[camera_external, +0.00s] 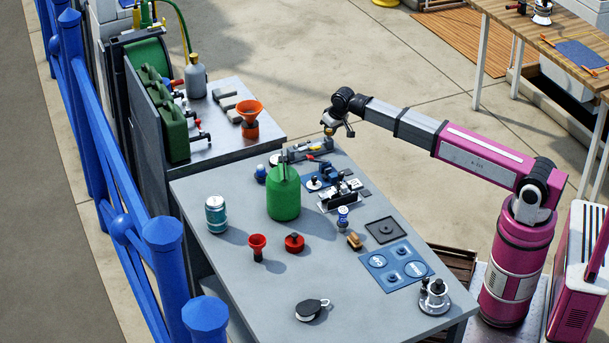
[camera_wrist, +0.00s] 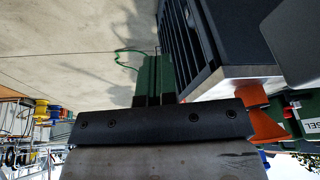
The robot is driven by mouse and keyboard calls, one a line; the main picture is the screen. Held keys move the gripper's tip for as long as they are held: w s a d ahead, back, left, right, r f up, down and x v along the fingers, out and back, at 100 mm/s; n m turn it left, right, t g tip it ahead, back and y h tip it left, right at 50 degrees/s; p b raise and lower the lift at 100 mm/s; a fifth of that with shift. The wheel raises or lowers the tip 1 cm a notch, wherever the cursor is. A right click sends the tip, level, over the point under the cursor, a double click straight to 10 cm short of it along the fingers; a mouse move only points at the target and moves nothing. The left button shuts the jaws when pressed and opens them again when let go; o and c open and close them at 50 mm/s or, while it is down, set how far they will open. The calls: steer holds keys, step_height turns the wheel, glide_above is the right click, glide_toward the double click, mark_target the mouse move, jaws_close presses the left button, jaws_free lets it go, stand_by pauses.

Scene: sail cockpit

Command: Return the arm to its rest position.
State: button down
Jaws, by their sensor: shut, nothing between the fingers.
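My arm is magenta, grey and black, and it reaches left from its column in the external view. My gripper (camera_external: 339,130) is at the end of the arm, above the far end of the grey table (camera_external: 190,200). It is shut and empty. In the wrist view a dark bar with screws fills the lower middle, and the fingertips cannot be made out there.
A green jug (camera_external: 284,200), a teal can (camera_external: 216,214), a red funnel (camera_external: 257,246) and a blue mat (camera_external: 397,268) are on the table. An orange funnel (camera_external: 250,110) stands on the bench behind. A blue railing (camera_external: 165,270) runs along the left. Open floor lies beyond the table.

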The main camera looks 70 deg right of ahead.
steer(key=s+f+n, duration=0.1)
steer(key=s+f, duration=0.3)
steer(key=f, duration=0.2)
steer(key=s+a+f+n+g, duration=0.1)
steer(key=s+a+f+n, duration=0.1)
steer(key=s+a+f, duration=0.7)
steer(key=s+a+f+n+g, duration=0.2)
steer(key=s+a+f, duration=0.7)
steer(key=s, duration=0.5)
steer(key=shift+a+y, duration=0.4)
steer(key=shift+a, duration=0.3)
steer(key=shift+s, duration=0.1)
